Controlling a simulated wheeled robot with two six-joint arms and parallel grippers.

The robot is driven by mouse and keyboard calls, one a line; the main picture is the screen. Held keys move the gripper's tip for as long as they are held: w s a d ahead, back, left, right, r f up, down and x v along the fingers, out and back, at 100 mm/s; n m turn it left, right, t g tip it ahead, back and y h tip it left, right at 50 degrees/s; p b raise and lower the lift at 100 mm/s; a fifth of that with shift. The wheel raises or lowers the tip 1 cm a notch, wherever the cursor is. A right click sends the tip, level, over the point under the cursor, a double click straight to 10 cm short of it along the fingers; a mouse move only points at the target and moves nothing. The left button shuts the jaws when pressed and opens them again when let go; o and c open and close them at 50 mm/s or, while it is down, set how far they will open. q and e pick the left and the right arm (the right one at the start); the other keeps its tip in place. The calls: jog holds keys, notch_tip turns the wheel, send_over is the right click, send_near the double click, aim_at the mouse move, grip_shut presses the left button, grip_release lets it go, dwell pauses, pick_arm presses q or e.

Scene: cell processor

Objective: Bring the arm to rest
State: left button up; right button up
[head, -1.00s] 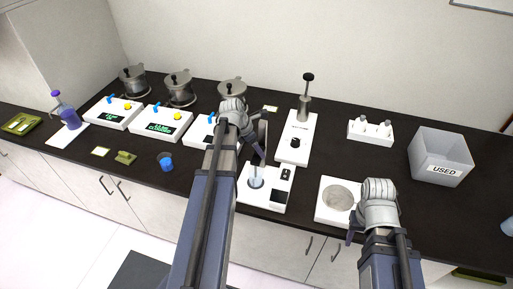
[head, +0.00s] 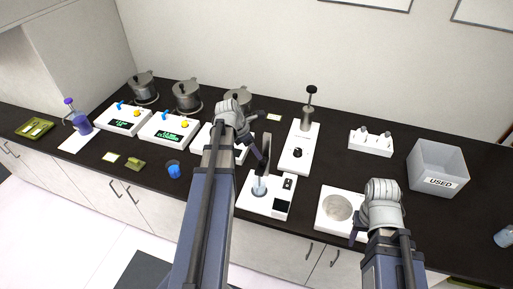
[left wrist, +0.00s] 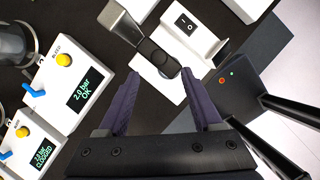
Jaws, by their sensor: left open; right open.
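My right gripper (head: 356,232) is low at the right, by the front edge of the white plate with a round dish (head: 338,207). Its fingers are small and partly hidden by the wrist.
White units with green displays (head: 170,128) and metal pots (head: 187,97) stand at the left. A blue cup (head: 174,171) is near the front edge. Dark counter (head: 395,175) is bare before the bin.

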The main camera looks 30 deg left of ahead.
dwell(0.5)
pick_arm(q)
jog(key=s+d+f+m+g+y+b, duration=0.1)
jog(key=s+d+f+m+b, duration=0.3)
jog(key=d+m, duration=0.6)
jog(key=s+d+f+m+g+y+b, duration=0.1)
jog(key=s+d+f+m+b, duration=0.4)
jog(key=d+m, duration=0.6)
jog(key=s+d+f+m+g+y+b, duration=0.1)
jog(key=s+d+f+m+b, duration=0.3)
jog(key=d+m, duration=0.7)
jog(key=shift+s+d+f+m+g+y+b, duration=0.25)
jog(key=shift+f+m+g+b, duration=0.35)
jog(key=shift+f+b, duration=1.1)
jog(key=shift+a+f+p, duration=0.1)
jog(key=shift+f+p, duration=0.2)
jog(key=shift+p, duration=0.05)
